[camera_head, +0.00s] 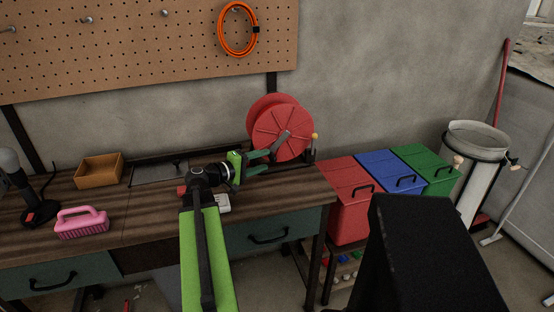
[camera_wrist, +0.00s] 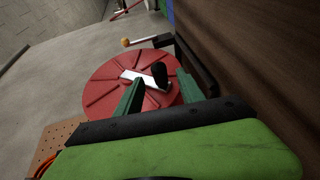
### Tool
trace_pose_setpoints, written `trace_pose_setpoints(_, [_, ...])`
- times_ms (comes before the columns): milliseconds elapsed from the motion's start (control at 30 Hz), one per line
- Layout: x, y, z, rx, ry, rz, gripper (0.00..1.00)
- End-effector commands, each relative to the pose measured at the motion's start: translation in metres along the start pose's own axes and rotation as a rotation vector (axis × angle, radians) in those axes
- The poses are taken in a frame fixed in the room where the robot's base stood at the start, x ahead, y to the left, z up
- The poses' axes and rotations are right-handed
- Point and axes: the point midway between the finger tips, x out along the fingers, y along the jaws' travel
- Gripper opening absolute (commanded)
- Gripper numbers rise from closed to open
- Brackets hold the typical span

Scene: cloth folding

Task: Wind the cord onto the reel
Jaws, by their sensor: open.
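The red reel (camera_head: 284,118) stands upright at the right end of the workbench, with two discs showing. A grey crank arm with a dark grip (camera_wrist: 160,74) is on its front face. In the wrist view the red disc (camera_wrist: 105,90) fills the middle, with a pale bar at its centre. My gripper (camera_head: 269,160) is open in front of the reel. Its two green fingers (camera_wrist: 158,82) appear on either side of the dark grip; I cannot tell whether they touch it. An orange coiled cord (camera_head: 238,30) hangs on the pegboard. No cord shows on the reel.
A yellow-knobbed lever (camera_head: 314,137) sticks up just right of the reel. Pink brush (camera_head: 82,222) and tan tray (camera_head: 99,170) lie on the bench's left. Red, blue and green bins (camera_head: 391,172) stand right of the bench (camera_head: 140,205).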

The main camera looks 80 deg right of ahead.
Motion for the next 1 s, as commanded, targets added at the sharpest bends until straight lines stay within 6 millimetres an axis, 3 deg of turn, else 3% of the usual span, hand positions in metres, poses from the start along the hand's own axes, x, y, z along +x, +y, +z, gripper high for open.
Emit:
trace_pose_setpoints(100, [0.031, -0.002, -0.001, 0.0, -0.003, 0.0, 0.46])
trace_pose_setpoints(300, [0.066, -0.001, -0.002, 0.001, 0.0, -0.001, 0.46])
trace_pose_setpoints(467, [0.076, -0.001, -0.001, 0.0, 0.001, 0.0, 0.46])
trace_pose_setpoints(700, [0.077, 0.0, -0.001, 0.0, 0.002, 0.0, 0.46])
trace_pose_setpoints(1000, [0.076, 0.0, -0.001, 0.0, 0.003, 0.0, 0.09])
